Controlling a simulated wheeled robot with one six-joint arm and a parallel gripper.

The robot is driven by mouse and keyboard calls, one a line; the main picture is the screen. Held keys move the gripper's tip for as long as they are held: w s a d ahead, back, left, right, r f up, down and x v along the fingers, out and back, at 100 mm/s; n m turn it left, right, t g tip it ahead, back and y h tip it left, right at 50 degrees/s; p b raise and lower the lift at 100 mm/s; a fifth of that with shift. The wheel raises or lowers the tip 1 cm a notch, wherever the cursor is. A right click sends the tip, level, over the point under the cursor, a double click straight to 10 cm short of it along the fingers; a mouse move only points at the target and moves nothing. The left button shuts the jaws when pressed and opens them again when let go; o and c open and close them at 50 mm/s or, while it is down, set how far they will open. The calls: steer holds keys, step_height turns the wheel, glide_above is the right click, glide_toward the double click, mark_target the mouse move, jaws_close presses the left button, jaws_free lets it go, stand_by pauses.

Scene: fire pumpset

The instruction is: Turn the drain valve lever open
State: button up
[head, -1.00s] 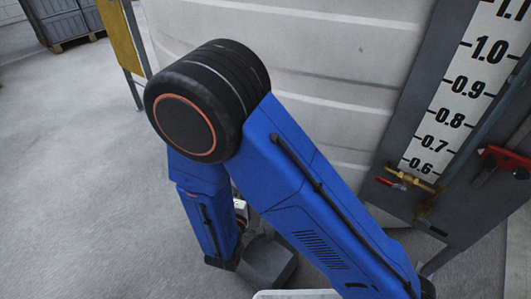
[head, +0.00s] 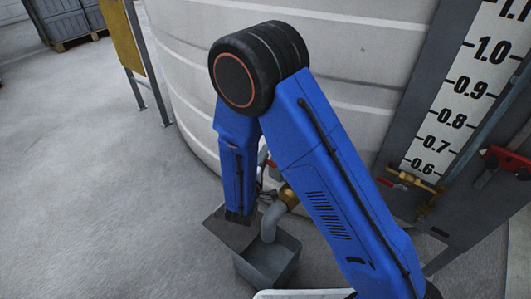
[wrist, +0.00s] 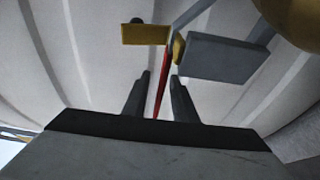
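The red drain valve lever (wrist: 162,88) shows in the wrist view as a thin red strip running between my two fingers. My gripper (wrist: 160,75) is open, with a gap visible on both sides of the lever. Whether the lever lies fully between the fingers in depth is hard to tell. In the head view a small red piece of the lever (head: 267,160) shows beside my blue arm. The brass valve body (head: 288,196) sits on a grey pipe elbow (head: 270,216) near the tank. My arm hides part of the valve.
A grey open box (head: 268,265) stands under the pipe end. The white tank (head: 350,80) rises behind. A level gauge board (head: 455,110) with a small brass valve (head: 412,182) is at the right. The concrete floor (head: 110,200) is clear at the left.

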steer(key=shift+x, duration=0.85)
jaws_close()
stand_by(0.9)
